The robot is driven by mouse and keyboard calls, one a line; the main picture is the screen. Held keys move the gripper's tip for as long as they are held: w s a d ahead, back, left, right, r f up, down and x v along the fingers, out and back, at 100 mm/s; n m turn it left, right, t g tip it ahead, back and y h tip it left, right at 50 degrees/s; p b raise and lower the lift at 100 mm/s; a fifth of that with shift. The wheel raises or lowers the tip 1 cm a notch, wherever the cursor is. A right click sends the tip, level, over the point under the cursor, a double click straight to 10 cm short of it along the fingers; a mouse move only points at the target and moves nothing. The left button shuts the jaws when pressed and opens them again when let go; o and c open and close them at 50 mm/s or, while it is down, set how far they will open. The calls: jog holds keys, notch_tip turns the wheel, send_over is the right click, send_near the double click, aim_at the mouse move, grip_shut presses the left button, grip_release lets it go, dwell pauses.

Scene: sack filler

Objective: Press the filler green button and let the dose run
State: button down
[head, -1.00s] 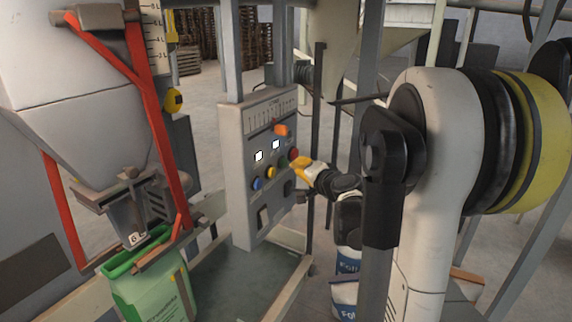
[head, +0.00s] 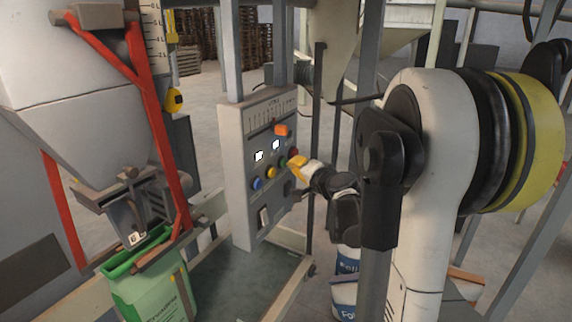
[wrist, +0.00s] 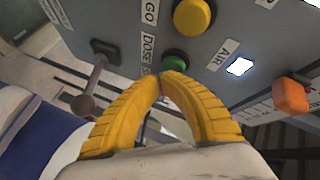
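The filler's control panel (head: 240,185) stands in the middle of the head view. The green button (wrist: 174,60) shows just beyond my fingertips in the wrist view, near a label reading "DOSE"; its lower edge is partly covered by them. In the head view the green button (head: 283,161) is small, beside my gripper. My gripper (wrist: 160,79) has its yellow fingers shut, tips together, with nothing between them. In the head view my gripper (head: 294,163) is at the panel's right side. I cannot tell whether the tips touch the button.
A yellow button (wrist: 193,16), a lit white square (wrist: 240,66), an orange knob (wrist: 291,96) and a lever (wrist: 95,80) surround the green button. A green sack (head: 150,295) stands under the hopper spout (head: 128,215) at left. A grey post crosses before my arm.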

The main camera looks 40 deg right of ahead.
jog(key=shift+w+a, duration=0.15)
jog(key=shift+w, duration=0.25)
jog(key=shift+s, duration=0.15)
dwell(0.4)
jog(key=shift+s+d, duration=0.4)
jog(key=shift+s, duration=0.35)
jog(key=s+d, duration=0.2)
jog(key=s, duration=0.3)
jog(key=shift+s, duration=0.3)
jog(key=shift+d, duration=0.1)
dwell(0.3)
